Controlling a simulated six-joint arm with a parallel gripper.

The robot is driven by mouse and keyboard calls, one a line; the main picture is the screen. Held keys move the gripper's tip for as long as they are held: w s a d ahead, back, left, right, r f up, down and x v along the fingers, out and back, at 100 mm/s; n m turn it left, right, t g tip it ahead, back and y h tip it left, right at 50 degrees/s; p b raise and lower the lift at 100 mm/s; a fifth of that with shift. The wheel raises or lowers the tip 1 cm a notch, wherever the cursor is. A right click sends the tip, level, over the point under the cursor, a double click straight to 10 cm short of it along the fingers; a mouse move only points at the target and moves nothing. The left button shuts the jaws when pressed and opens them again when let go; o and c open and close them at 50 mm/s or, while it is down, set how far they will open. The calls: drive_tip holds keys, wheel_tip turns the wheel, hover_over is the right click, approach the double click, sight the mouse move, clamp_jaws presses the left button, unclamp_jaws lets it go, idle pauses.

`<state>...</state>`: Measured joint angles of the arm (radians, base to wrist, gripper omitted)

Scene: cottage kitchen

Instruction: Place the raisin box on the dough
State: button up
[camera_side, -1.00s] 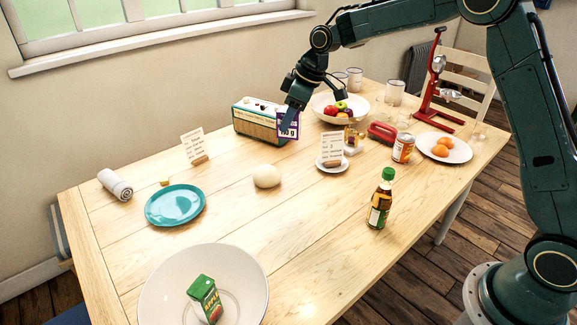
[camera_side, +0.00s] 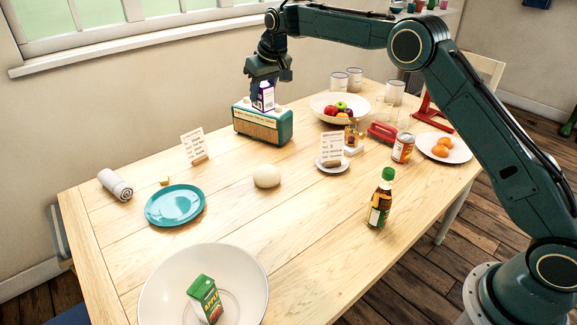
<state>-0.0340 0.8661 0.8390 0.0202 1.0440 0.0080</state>
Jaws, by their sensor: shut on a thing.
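The raisin box is a small purple and white carton (camera_side: 266,97). My gripper (camera_side: 264,88) is shut on it and holds it upright, in front of or over the top of the teal radio; I cannot tell whether it touches the radio. The dough (camera_side: 267,176) is a pale round ball on the bare middle of the table, nearer the camera than the radio. My gripper is above and behind the dough, well apart from it.
The radio (camera_side: 262,126) stands below my gripper. A card stand (camera_side: 194,147) and teal plate (camera_side: 175,205) are left of the dough. A card on a saucer (camera_side: 332,151), a bottle (camera_side: 380,200) and a fruit bowl (camera_side: 328,116) are to its right. Table around the dough is clear.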

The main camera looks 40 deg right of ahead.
hover_over(266, 167)
wheel_tip(266, 167, down, 16)
drive_tip(key=shift+s+r, duration=0.1)
drive_tip(key=shift+r, duration=0.05)
idle(0.6)
drive_tip(key=shift+f, duration=2.15)
drive_tip(key=shift+f, duration=0.1)
drive_tip(key=o, duration=1)
drive_tip(key=shift+o, duration=0.2)
drive_tip(key=v, duration=1.2)
